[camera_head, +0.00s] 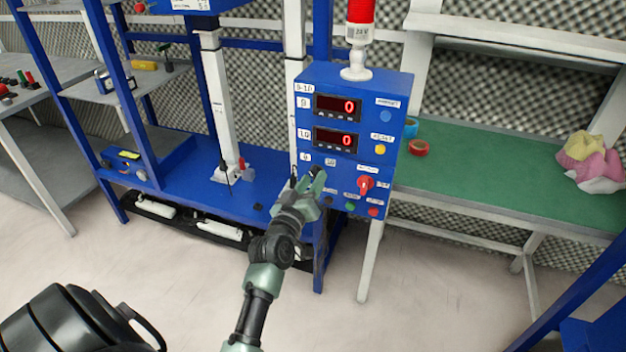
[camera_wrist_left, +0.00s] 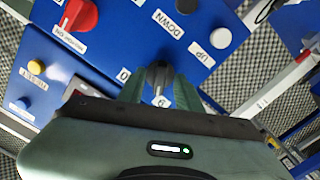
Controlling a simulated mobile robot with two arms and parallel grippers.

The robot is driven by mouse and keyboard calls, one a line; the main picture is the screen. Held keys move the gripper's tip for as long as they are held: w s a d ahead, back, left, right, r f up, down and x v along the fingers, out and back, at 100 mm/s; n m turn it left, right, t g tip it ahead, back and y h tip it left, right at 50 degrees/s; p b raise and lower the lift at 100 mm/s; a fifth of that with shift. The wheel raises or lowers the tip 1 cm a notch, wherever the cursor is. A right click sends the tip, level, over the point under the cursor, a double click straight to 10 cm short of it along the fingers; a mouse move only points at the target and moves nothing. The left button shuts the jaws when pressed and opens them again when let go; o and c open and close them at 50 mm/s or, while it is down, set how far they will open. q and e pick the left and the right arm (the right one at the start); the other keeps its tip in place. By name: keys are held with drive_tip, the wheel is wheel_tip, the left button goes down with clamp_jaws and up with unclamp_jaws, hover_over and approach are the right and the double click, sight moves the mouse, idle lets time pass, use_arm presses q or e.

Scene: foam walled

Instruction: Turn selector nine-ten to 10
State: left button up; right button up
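The blue control box (camera_head: 347,140) stands on the blue bench and has two red displays, each reading 0. Labels 9 (camera_head: 305,157) and 10 (camera_head: 330,162) sit below the lower display. My left gripper (camera_head: 316,180) is just under these labels at the box face and hides the selector in the head view. In the left wrist view a dark selector knob (camera_wrist_left: 160,96) with a pale mark lies between my two green fingers. I cannot tell whether the fingers touch it, and its setting is unclear. My right gripper is not in view.
A red switch (camera_head: 366,185) and small coloured buttons are close to the right of the gripper. DOWN and UP labels show in the left wrist view. A red beacon (camera_head: 360,15) tops the box. A green table (camera_head: 490,170) with tape rolls and cloths stands at right.

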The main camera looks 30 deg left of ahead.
use_arm(q)
drive_tip(key=shift+w+a, duration=0.15)
drive_tip(key=shift+w, duration=0.2)
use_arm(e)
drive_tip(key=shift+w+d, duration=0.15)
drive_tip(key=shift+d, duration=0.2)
use_arm(q)
clamp_jaws()
